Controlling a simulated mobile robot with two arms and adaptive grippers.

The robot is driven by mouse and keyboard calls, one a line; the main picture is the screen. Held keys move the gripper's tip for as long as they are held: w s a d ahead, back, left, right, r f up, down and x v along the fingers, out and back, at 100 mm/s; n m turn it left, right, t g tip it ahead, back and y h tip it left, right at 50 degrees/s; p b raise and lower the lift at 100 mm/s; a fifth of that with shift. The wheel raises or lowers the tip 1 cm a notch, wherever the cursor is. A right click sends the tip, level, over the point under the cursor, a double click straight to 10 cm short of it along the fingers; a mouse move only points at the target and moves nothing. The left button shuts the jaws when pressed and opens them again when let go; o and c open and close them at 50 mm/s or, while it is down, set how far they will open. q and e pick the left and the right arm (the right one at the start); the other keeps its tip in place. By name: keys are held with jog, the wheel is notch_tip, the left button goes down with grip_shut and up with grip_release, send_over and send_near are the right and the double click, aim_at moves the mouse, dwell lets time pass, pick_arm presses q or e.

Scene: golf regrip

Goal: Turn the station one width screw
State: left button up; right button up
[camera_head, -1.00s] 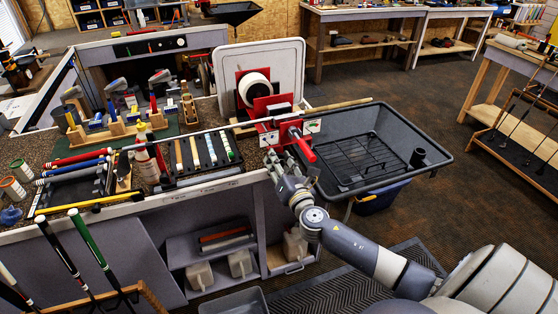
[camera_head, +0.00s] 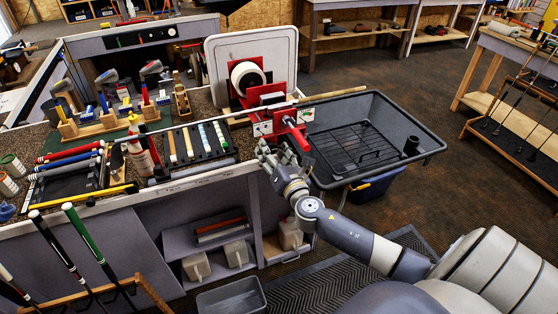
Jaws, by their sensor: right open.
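A red vise station (camera_head: 279,122) with white label plates stands at the right front corner of the bench. A long light wooden shaft (camera_head: 325,96) lies across the station. I cannot make out which part is the width screw. My right gripper (camera_head: 264,152) is open, just below and left of the red handle, by the bench's front edge. It looks empty, and I cannot tell whether a finger touches the station. My left gripper is out of view.
A white tape roll (camera_head: 247,76) on a red holder stands behind the station. A dark mesh-bottomed tray (camera_head: 420,130) extends to the right. Grip racks (camera_head: 195,145) and a solvent bottle (camera_head: 143,146) are on the bench to the left. Clubs (camera_head: 84,237) stand at the front left.

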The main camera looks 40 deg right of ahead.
jog(key=v, duration=1.1)
jog(key=shift+s, duration=0.3)
jog(key=shift+a+f, duration=0.1)
jog(key=shift+a, duration=0.05)
jog(key=s+d+f+m+g+b, duration=0.1)
jog(key=s+f+m+g+b, duration=0.35)
jog(key=f, duration=1.55)
jog(key=s+d+f+m+g+b, duration=0.1)
jog(key=s+f+m+g, duration=0.55)
jog(key=f, duration=1.35)
jog(key=s+a+f+m+g+y+b, duration=0.1)
jog(key=s+a+f+m, duration=0.3)
jog(key=s+f, duration=0.4)
jog(key=s+a+f+m+g+y+b, duration=0.1)
jog(key=s+a+f+m+g+b, duration=0.1)
jog(key=s+a+f+m, duration=0.3)
jog(key=s+a+f+m+g+y+b, duration=0.1)
jog(key=s+a+f+m, duration=0.3)
jog(key=s+f, duration=0.7)
jog(key=s+m+g+y, duration=0.1)
jog(key=s, duration=0.5)
jog(key=shift+a+m+g, duration=0.3)
jog(key=shift+f, duration=0.15)
